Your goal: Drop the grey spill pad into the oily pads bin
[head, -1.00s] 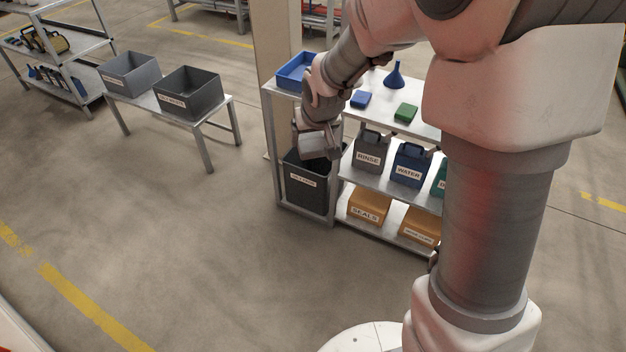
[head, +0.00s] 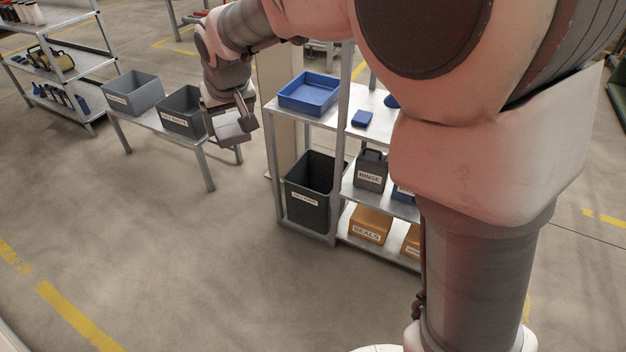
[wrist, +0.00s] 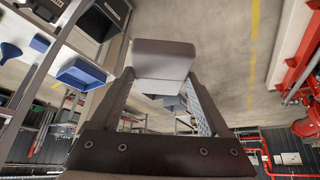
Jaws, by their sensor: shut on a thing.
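My gripper (wrist: 163,82) is shut on the grey spill pad (wrist: 165,56), a flat-faced grey block between the fingertips in the wrist view. In the head view my gripper (head: 234,126) hangs in the air left of the shelf rack, in front of the right end of the low bench. A dark bin (head: 308,212) stands in the rack's lower left bay, open at the top, to the right of and below my gripper. A dark grey bin (head: 180,110) stands on the bench, just left of my gripper. Both bins' labels are too small to read surely.
A lighter grey bin (head: 132,92) stands on the bench's left. A blue tray (head: 309,93) and a blue block (head: 362,118) are on the rack's top. A RINSE can (head: 371,172) and an orange SEALS box (head: 370,226) stand below. Floor in front is clear.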

